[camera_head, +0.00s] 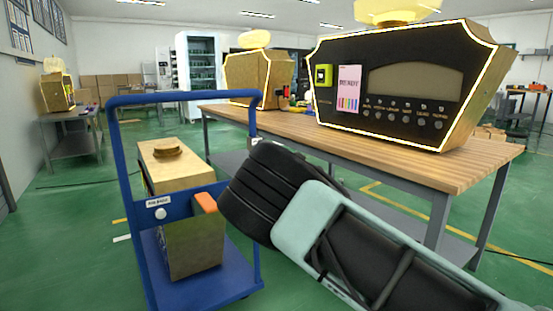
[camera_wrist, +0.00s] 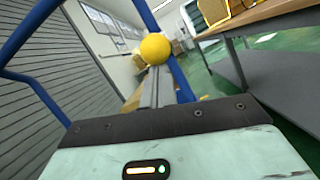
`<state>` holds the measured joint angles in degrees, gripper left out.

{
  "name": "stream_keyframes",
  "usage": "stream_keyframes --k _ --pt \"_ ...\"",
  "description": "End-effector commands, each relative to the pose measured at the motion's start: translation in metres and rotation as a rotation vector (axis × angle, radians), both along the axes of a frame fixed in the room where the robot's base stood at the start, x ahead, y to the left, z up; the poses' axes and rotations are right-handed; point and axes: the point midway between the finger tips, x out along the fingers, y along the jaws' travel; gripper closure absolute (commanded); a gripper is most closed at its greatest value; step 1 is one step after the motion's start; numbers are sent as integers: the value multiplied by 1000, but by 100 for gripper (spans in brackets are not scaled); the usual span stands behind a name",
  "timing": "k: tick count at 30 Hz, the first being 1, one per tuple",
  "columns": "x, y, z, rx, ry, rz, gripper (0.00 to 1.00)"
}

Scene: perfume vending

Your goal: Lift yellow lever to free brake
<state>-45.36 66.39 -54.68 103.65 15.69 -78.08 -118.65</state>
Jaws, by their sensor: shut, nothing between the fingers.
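A round yellow knob (camera_wrist: 155,47), which looks like the end of the yellow lever, shows in the wrist view just beyond my fingertips. Its shaft is not visible. My gripper (camera_wrist: 159,72) is shut and empty, with its grey fingers pointing at the knob's lower side. I cannot tell whether they touch it. In the head view a blue cart (camera_head: 247,282) with an upright handle frame stands left of my arm. The knob and my fingertips are hidden in that view, behind my arm.
A gold box (camera_head: 195,245) with an orange top part stands on the cart. A wooden workbench (camera_head: 420,165) with a large black-and-gold machine (camera_head: 400,80) stands at the right. Another gold box (camera_head: 175,168) is behind the cart. Green floor is open at the left.

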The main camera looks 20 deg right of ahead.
Motion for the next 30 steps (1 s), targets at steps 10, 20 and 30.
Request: stream_keyframes --k 10,20,30 --pt "-3 -1 37 -64 197 0 100" --pt "-2 -1 48 -64 195 1 100" --pt "-1 -1 53 -62 188 1 100"
